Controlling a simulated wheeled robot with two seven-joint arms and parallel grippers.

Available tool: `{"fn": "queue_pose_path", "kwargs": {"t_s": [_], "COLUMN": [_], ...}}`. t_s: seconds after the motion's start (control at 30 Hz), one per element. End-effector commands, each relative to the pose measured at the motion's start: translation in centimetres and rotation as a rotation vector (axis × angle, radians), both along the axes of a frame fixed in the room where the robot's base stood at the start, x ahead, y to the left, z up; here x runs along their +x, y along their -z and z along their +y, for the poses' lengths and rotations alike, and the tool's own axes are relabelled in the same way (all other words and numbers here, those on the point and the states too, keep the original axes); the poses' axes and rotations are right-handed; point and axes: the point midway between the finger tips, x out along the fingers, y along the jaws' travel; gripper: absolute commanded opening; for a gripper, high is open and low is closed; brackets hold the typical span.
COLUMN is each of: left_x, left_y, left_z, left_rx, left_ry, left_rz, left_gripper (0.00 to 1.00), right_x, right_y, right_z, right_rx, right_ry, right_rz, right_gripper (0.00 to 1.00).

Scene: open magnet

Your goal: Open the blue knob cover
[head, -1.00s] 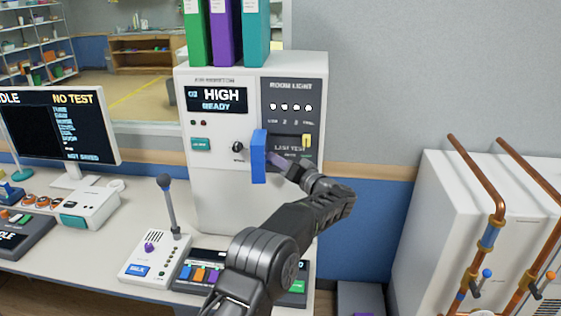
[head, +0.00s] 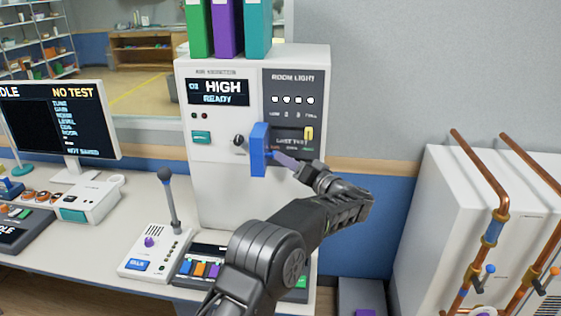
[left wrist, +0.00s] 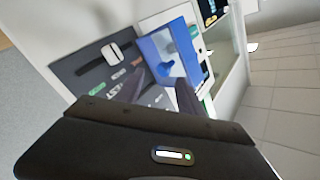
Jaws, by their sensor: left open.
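The blue knob cover (head: 259,150) is on the front of the white cabinet (head: 225,190), below the lit HIGH display, and stands out from the face. In the left wrist view, the cover (left wrist: 153,50) is a blue box-like piece with a paler blue face just beyond my fingers. My left gripper (head: 281,159) is at the right side of the cover in the head view. It also shows in the left wrist view (left wrist: 163,88), with its fingers apart and nothing clearly held between them. I cannot tell whether a finger touches the cover. My right gripper is not in view.
A black knob (head: 239,140) sits left of the cover. A dark room-light panel with a yellow slider (head: 308,132) is to the right. A microphone console (head: 155,255) stands on the desk below. Binders (head: 228,28) stand on the cabinet. Copper pipes (head: 490,230) are far right.

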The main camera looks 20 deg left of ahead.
Motion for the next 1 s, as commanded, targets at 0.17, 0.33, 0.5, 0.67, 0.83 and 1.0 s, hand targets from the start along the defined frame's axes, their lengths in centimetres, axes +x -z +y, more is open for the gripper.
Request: {"fn": "queue_pose_path", "kwargs": {"t_s": [0.17, 0.33, 0.5, 0.67, 0.83, 1.0], "left_x": [-1.1, -1.5, -1.5, -1.4, -1.3, 1.0], "left_y": [0.1, 0.0, -0.1, -0.1, 0.0, 0.9], "left_z": [-2.2, -2.7, -2.7, -2.7, -2.8, -4.8], "left_rx": [0.000, 0.000, 0.001, 0.001, -0.028, -0.144], "left_ry": [0.003, 0.001, 0.002, 0.003, 0.009, 0.145], "left_rz": [0.000, 0.000, 0.000, -0.001, -0.045, -0.219], "left_gripper": [0.45, 0.45, 0.45, 0.45, 0.45, 0.45], "right_x": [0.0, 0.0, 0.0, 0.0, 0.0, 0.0], "right_y": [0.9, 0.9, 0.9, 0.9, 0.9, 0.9], "right_z": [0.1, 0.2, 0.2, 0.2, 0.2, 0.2], "right_rx": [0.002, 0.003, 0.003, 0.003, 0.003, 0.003], "right_ry": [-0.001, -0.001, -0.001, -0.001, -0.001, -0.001], "right_rz": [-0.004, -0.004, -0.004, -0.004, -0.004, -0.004], "right_gripper": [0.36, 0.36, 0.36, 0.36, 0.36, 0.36]}}
